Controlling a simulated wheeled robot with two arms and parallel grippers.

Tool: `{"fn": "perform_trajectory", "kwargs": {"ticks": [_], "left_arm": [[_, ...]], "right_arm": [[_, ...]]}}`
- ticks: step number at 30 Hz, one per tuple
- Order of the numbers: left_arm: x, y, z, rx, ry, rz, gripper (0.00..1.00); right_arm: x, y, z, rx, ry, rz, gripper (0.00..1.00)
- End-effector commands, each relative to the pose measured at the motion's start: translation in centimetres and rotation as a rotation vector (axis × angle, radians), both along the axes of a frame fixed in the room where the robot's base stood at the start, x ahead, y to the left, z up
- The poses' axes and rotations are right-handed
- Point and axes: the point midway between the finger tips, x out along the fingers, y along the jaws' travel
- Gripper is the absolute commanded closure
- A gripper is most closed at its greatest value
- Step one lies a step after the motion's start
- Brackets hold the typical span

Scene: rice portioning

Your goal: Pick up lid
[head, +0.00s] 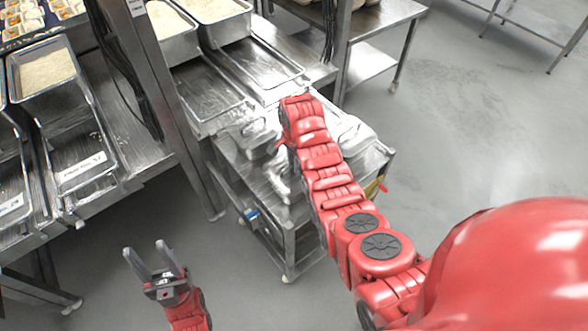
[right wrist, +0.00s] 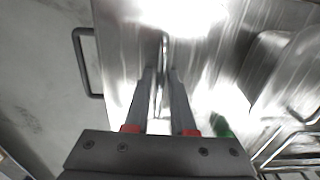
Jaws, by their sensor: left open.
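The right wrist view shows a shiny metal sheet (right wrist: 125,30) that looks like a lid, with a thin upright handle-like strip (right wrist: 163,45) rising from it. My right gripper (right wrist: 161,72) has its two fingers on either side of this strip; whether they touch it is unclear. In the head view, my right arm reaches over a metal cart, and its gripper is hidden behind the wrist. Shiny metal pieces (head: 277,180) lie on the cart top; which is the lid is hard to tell. My left gripper (head: 150,262) is open and empty, low over the floor at the lower left.
The metal cart (head: 290,240) stands mid-view beside a steel counter with empty trays (head: 205,95) and pans of rice (head: 215,10). A rack post (head: 170,110) rises on its left. Another rice pan (head: 45,72) sits further left. Open grey floor (head: 470,120) lies right.

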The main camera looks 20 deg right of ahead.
Motion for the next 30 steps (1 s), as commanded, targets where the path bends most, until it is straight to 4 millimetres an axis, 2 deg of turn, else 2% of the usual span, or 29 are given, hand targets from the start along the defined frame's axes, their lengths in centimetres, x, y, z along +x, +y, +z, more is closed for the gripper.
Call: {"fn": "perform_trajectory", "kwargs": {"ticks": [1,3,30], "left_arm": [[0.0,0.0,0.0,0.0,0.0,0.0,0.5],[0.0,0.0,0.0,0.0,0.0,0.0,0.5],[0.0,0.0,0.0,0.0,0.0,0.0,0.5]], "right_arm": [[0.0,0.0,0.0,0.0,0.0,0.0,0.88],[-0.01,0.0,0.0,0.0,0.0,0.0,1.0],[0.0,-0.01,0.03,0.0,0.0,0.0,1.0]]}}
